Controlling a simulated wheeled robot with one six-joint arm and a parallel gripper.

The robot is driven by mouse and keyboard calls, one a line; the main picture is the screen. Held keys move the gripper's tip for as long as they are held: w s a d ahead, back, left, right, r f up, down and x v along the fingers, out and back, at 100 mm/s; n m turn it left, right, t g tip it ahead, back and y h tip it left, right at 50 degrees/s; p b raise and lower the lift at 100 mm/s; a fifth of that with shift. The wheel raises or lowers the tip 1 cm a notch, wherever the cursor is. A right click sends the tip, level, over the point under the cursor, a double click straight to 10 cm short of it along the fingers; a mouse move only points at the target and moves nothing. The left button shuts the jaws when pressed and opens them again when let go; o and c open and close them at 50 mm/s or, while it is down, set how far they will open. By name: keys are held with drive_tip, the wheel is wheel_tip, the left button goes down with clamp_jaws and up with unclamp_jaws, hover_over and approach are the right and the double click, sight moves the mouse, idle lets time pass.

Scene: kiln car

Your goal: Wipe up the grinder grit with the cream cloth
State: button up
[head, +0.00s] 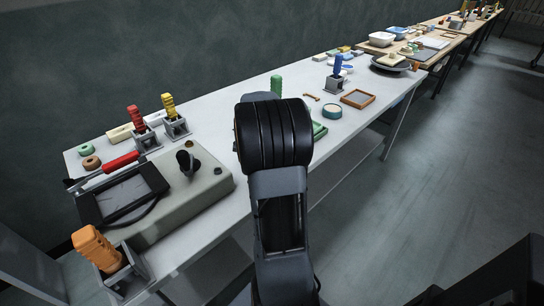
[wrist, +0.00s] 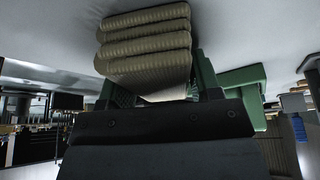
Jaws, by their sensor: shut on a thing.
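In the wrist view, a folded cream cloth (wrist: 146,42) with thick ridges is held by my gripper (wrist: 158,88). Green parts show on both sides of its lower end, and my dark gripper body is below them in the picture. The cloth's far end is against or close to a pale grey surface; I cannot tell if it touches. In the head view, my black arm stands in front of the bench and hides the gripper and the cloth. I cannot make out any grinder grit in either view.
A long pale bench (head: 225,108) runs from near left to far right. On its left are a grey machine block (head: 205,190), a red-handled tool (head: 121,162) and an orange-handled tool (head: 97,248). Right of my arm are a round teal-rimmed dish (head: 332,111) and a wooden-framed tray (head: 358,98).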

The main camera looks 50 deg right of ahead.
drive_tip(key=shift+s+d, duration=0.15)
drive_tip(key=shift+d, duration=1.5)
drive_tip(key=shift+f, duration=0.1)
drive_tip(key=shift+a+b, duration=0.85)
drive_tip(key=shift+a, duration=1.45)
drive_tip(key=shift+w+a, duration=0.1)
drive_tip(key=shift+w, duration=0.1)
drive_tip(key=shift+w+a+b, duration=0.15)
drive_tip(key=shift+a+b, duration=0.55)
drive_tip(key=shift+a, duration=1.4)
drive_tip(key=shift+d, duration=0.1)
drive_tip(key=shift+d, duration=2.2)
drive_tip(key=shift+s+d, duration=0.1)
drive_tip(key=shift+s, duration=0.1)
